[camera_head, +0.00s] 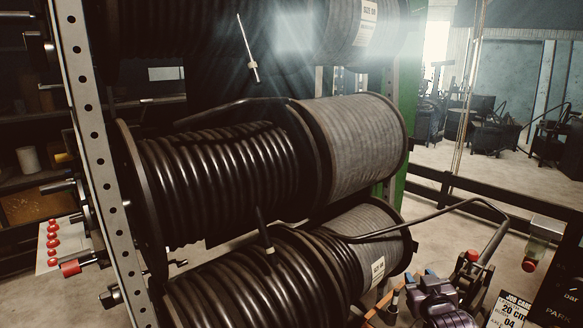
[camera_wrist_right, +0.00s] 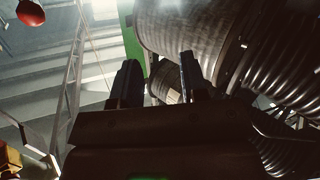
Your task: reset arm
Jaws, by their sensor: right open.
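My right gripper (camera_wrist_right: 158,82) shows in the right wrist view as two dark fingers, spread apart with nothing between them. It points up toward the hose reels, which fill the right of that view. In the head view, a dark purple-grey mechanism (camera_head: 440,302) stands at the bottom right, in front of the lower reel; I cannot clearly make out fingertips there. My left gripper is in neither view.
A rack holds a middle reel of black hose (camera_head: 225,180), a lower reel (camera_head: 250,280) and another above. Its perforated upright (camera_head: 92,130) stands at left. A job card (camera_head: 510,312) and a red button (camera_head: 528,265) are at lower right.

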